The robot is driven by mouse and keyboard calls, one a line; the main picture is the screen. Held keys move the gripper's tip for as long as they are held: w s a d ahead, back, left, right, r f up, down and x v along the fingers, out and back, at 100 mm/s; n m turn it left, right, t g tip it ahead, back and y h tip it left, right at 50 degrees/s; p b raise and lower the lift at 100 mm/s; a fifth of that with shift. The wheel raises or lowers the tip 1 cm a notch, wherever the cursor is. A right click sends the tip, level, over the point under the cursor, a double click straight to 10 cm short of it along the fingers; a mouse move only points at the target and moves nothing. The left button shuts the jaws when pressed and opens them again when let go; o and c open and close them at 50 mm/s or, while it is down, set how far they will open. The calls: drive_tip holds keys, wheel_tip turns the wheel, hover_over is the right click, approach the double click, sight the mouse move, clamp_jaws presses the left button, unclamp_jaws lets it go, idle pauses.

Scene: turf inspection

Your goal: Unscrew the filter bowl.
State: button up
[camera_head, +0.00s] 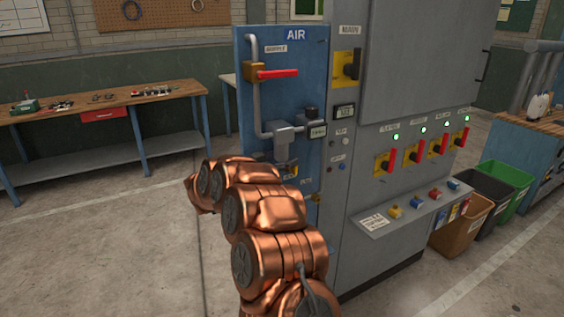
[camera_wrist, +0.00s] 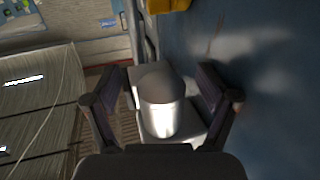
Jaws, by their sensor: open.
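The filter bowl (camera_wrist: 158,112) is a pale, shiny cylinder in the middle of the wrist view, with a grey block behind it. My gripper (camera_wrist: 163,86) is open, with one dark finger on each side of the bowl and a visible gap on both sides. Whether the fingers reach fully alongside the bowl is hard to tell. In the head view the grey filter unit (camera_head: 284,137) hangs on the blue AIR panel (camera_head: 312,80). The bowl's lower part and my gripper are largely hidden behind my copper arm there.
A red-handled valve (camera_head: 277,73) and grey pipe sit above the filter on the panel. The grey cabinet (camera_head: 420,50) with switches stands to the right. A workbench (camera_head: 165,98) is at the left, and bins (camera_head: 465,222) are at the right. The floor at the left is clear.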

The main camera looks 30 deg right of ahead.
drive_tip(key=shift+d+f+n+t+y+b, duration=0.1)
drive_tip(key=shift+n+t+y+b, duration=0.7)
drive_tip(key=shift+n+t+b, duration=1.3)
drive_tip(key=shift+f+t+y+b, duration=0.1)
drive_tip(key=shift+t+y+b, duration=0.2)
drive_tip(key=shift+t, duration=0.8)
drive_tip(key=shift+r+b, duration=0.2)
drive_tip(key=shift+b, duration=0.1)
drive_tip(key=shift+f+n+t+y+b, duration=0.2)
drive_tip(key=shift+n+t+y+b, duration=0.55)
drive_tip(key=shift+b, duration=0.5)
drive_tip(key=n+t+y+b, duration=0.1)
drive_tip(key=t+b, duration=0.1)
drive_tip(key=b, duration=0.1)
drive_tip(key=shift+n+y+b, duration=0.25)
drive_tip(key=shift+y+b, duration=0.1)
drive_tip(key=shift+b, duration=0.05)
drive_tip(key=t+y+b, duration=0.1)
drive_tip(key=b, duration=0.1)
drive_tip(key=shift+r+n+b, duration=0.1)
drive_tip(key=shift+n+b, duration=0.2)
drive_tip(key=shift+n, duration=0.1)
drive_tip(key=n+y+b, duration=0.1)
drive_tip(key=b, duration=0.2)
drive_tip(key=shift+w+t, duration=0.15)
drive_tip(key=shift+t, duration=0.2)
drive_tip(key=shift+n+y+b, duration=0.3)
drive_tip(key=shift+y+b, duration=0.2)
drive_tip(key=shift+b, duration=0.4)
